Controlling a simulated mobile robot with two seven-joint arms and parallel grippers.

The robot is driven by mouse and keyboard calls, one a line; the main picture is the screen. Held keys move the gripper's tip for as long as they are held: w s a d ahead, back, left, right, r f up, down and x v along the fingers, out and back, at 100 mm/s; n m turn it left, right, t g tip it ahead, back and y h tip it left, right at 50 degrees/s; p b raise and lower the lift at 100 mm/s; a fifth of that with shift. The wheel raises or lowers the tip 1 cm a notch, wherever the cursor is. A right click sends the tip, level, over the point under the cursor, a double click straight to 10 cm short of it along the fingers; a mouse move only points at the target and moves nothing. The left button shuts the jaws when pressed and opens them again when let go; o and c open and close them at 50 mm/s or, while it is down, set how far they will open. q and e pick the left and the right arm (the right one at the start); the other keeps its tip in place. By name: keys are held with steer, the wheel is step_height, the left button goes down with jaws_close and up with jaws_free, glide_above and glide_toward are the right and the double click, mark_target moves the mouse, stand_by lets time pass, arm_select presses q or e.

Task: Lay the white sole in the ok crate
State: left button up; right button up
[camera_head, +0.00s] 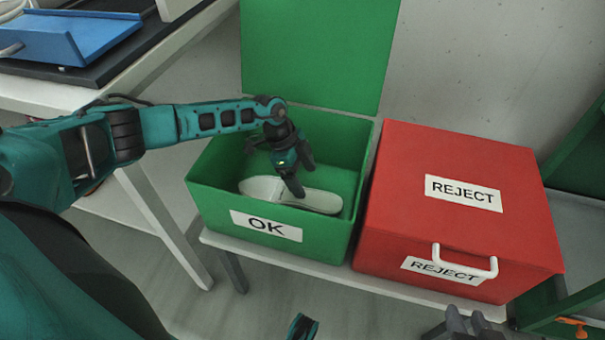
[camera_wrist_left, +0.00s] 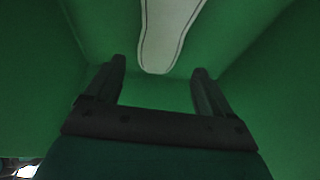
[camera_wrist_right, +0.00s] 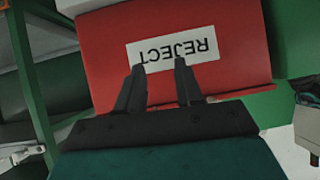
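The white sole (camera_head: 315,201) lies lengthwise inside the green OK crate (camera_head: 205,180), low in it. It also shows in the left wrist view (camera_wrist_left: 170,35), beyond the fingertips. The crate's lid (camera_head: 315,50) stands open at the back. My left gripper (camera_head: 297,180) reaches down into the crate over the middle of the sole, hiding part of it. Its fingers (camera_wrist_left: 160,75) are apart with nothing between them. My right gripper (camera_head: 467,318) is at the bottom right, in front of the red crate. In its wrist view (camera_wrist_right: 160,68) the fingers are apart and empty.
The closed red REJECT crate (camera_head: 400,170), with a white handle (camera_head: 465,270), stands just right of the OK crate. Both rest on a pale bench (camera_head: 290,262). A table with a blue tray (camera_head: 75,35) is at the upper left.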

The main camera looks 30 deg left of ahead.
arm_select(q)
steer(key=shift+o, duration=1.4)
steer(key=shift+a+r, duration=0.15)
steer(key=shift+r, duration=0.25)
steer(key=p+v, duration=0.4)
steer(key=v, duration=0.8)
steer(key=shift+p, duration=0.35)
steer(key=shift+r, duration=0.1)
